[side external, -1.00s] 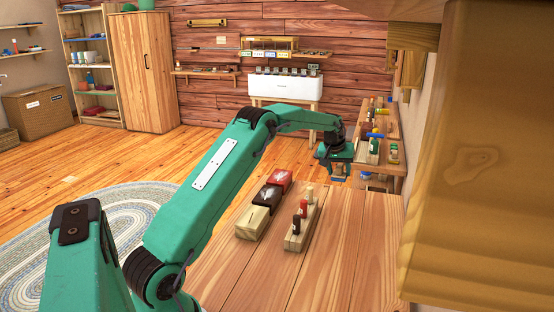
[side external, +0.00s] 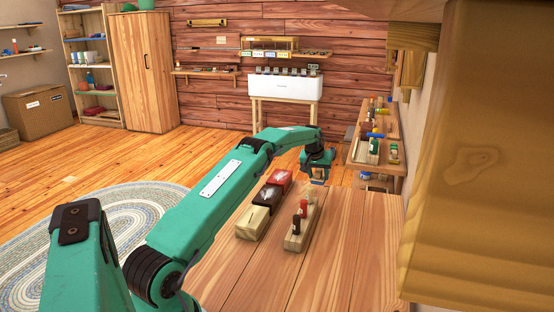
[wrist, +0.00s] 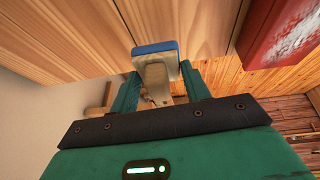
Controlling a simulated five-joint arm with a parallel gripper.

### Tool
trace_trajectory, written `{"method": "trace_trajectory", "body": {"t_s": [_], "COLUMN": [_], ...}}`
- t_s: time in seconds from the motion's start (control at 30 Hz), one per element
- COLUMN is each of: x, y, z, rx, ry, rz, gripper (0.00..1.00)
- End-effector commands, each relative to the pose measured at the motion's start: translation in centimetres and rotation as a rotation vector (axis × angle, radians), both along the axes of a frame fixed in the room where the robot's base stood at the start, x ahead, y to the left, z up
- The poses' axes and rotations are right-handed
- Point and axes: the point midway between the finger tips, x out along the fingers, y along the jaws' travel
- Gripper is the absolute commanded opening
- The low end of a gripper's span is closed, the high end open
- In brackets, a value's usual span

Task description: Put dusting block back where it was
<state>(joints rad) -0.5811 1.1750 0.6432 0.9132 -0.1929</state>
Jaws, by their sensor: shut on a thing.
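The dusting block, pale with a blue pad at its end (wrist: 157,60), is between the two fingers of my gripper (wrist: 160,88) in the wrist view. My gripper (side external: 318,172) is shut on it. In the side view it hangs near the far edge of the wooden table (side external: 345,240), beyond the blocks there, and the dusting block is small and mostly hidden. I cannot tell the exact gap to the tabletop.
On the table stand a pale block (side external: 252,222), a dark block (side external: 267,197), a red block (side external: 281,177) and a wooden holder with upright pegs (side external: 297,236). A bench with several items (side external: 385,125) stands behind right. The table's right side is clear.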

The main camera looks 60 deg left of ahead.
Motion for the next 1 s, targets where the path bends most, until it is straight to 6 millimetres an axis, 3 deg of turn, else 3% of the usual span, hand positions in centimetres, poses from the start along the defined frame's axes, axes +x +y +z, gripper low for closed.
{"method": "trace_trajectory", "body": {"t_s": [0.33,0.7,1.0], "x": [0.0,-0.1,0.0], "y": [0.4,0.3,0.3], "z": [-0.4,-3.9,-4.2], "rx": [0.002,0.001,0.002], "ry": [0.002,0.002,-0.001], "rz": [0.000,0.000,0.000], "gripper": [0.28,0.28,0.28]}}
